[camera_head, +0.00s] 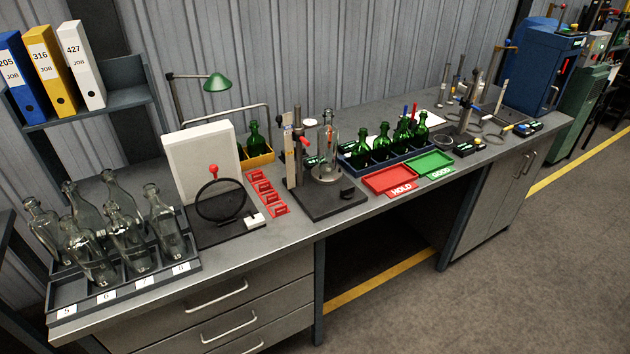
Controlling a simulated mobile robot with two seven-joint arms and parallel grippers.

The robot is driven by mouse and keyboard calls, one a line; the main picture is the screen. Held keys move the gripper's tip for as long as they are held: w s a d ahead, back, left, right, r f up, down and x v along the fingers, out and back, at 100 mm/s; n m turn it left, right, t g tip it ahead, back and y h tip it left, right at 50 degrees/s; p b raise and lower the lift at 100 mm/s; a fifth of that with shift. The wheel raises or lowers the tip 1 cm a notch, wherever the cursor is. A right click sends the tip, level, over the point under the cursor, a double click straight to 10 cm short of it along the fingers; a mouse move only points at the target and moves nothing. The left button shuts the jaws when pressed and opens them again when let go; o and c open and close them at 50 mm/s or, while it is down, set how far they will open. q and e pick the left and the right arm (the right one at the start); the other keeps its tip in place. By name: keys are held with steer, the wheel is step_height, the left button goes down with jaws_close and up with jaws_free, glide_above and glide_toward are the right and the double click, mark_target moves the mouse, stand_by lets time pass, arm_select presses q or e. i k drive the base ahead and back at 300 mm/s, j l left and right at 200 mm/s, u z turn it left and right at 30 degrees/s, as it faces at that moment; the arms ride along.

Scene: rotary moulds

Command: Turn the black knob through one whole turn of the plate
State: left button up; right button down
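A small black knob (347,194) sits near the front right corner of a dark base (315,204) at the middle of the bench. A round plate (327,176) on this base carries an upright clear bottle (328,140). A post (299,145) with a red-tipped part stands to the left of the bottle. Neither of my grippers is in the head view, and nothing touches the knob.
A red HOLD tray (390,178) and a green GOOD tray (429,163) lie right of the base. Red gauges (265,192) lie left of it. Green bottles stand behind the trays in a blue rack (352,160). Bench surface before the knob is clear.

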mark_target(346, 193)
steer(key=i+l+u, duration=0.15)
steer(key=l, duration=0.2)
steer(key=i+l+u, duration=0.15)
steer(key=l, duration=0.25)
steer(key=i+l+u, duration=0.15)
steer(key=l, duration=0.2)
steer(key=i+l+u, duration=0.15)
steer(key=l, duration=0.25)
steer(key=k, duration=0.05)
